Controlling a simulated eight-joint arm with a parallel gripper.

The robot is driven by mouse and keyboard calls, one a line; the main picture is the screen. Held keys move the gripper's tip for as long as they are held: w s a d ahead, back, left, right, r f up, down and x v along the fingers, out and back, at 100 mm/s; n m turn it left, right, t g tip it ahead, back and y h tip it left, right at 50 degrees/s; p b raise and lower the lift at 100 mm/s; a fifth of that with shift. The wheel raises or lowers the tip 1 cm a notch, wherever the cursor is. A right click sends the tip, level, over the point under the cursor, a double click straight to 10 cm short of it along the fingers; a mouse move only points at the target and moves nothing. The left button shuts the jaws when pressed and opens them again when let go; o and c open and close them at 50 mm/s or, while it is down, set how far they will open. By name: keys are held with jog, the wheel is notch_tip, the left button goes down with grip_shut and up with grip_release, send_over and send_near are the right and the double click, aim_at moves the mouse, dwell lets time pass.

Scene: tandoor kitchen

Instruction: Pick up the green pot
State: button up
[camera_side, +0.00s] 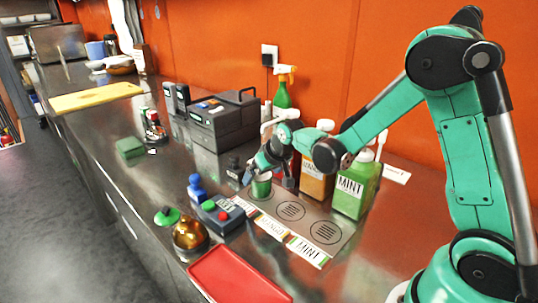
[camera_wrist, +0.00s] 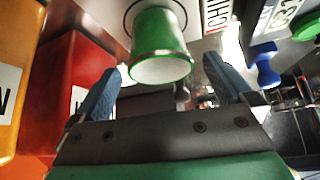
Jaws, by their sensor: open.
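The green pot (camera_side: 262,187) is a small cup with a pale rim, standing upright on the metal mat, at the end of its row of printed circles. My gripper (camera_side: 268,176) is at the pot, pointing down, with one finger at each side of it in the side view. In the wrist view the pot (camera_wrist: 158,32) lies ahead, between the lines of the two blue fingers of my gripper (camera_wrist: 162,72). The fingers are open, with gaps on both sides of the pot. I cannot tell how far they reach down its sides.
The mat (camera_side: 333,249) has more printed circles and labels. A mint bottle (camera_side: 354,188) and an orange bottle (camera_side: 316,178) stand close behind. A button box (camera_side: 222,213), a brass bowl (camera_side: 190,236) and a red tray (camera_side: 238,278) are near the front. A grey machine (camera_side: 222,120) stands behind.

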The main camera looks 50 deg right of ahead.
jog(key=shift+x, duration=1.2)
jog(key=shift+c, duration=0.2)
grip_shut()
jog(key=shift+r, duration=0.2)
